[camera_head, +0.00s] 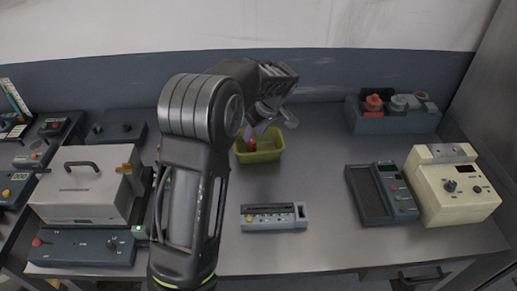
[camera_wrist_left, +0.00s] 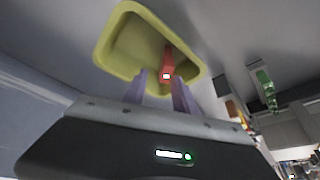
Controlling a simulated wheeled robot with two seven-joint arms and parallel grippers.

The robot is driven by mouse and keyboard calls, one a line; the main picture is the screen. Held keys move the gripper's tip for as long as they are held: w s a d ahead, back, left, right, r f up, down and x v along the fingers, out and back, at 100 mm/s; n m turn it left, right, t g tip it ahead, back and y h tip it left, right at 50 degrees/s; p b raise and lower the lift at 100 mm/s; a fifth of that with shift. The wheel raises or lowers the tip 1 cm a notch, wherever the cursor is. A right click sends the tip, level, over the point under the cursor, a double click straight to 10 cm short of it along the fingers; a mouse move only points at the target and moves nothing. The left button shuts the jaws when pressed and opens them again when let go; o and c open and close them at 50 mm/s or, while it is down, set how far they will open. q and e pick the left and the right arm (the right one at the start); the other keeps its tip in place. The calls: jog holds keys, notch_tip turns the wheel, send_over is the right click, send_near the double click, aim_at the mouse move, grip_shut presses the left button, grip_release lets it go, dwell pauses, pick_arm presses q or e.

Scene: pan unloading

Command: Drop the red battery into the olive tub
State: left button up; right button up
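The olive tub (camera_head: 268,156) stands on the grey table near the middle back, and it fills the upper part of the left wrist view (camera_wrist_left: 112,58). The red battery (camera_head: 252,145) is inside the tub's outline; in the left wrist view (camera_wrist_left: 167,62) it shows beyond and between my fingertips. My left gripper (camera_head: 257,131) is over the tub, its purple fingers pointing down. In the left wrist view the fingers (camera_wrist_left: 159,79) are apart, with a gap beside the battery, so the gripper looks open. My right gripper is not in view.
A grey device (camera_head: 273,217) lies in front of the tub. A blue-grey bin (camera_head: 393,122) with round parts stands at the back right. A dark panel (camera_head: 381,194) and a cream instrument (camera_head: 452,186) are at right, and a grey metal box (camera_head: 85,185) is at left.

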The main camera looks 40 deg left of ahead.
pick_arm(q)
jog(key=shift+o, duration=0.5)
jog(key=b+v, duration=0.1)
jog(key=v, duration=0.7)
jog(key=shift+b, duration=0.4)
jog(key=shift+f, duration=0.15)
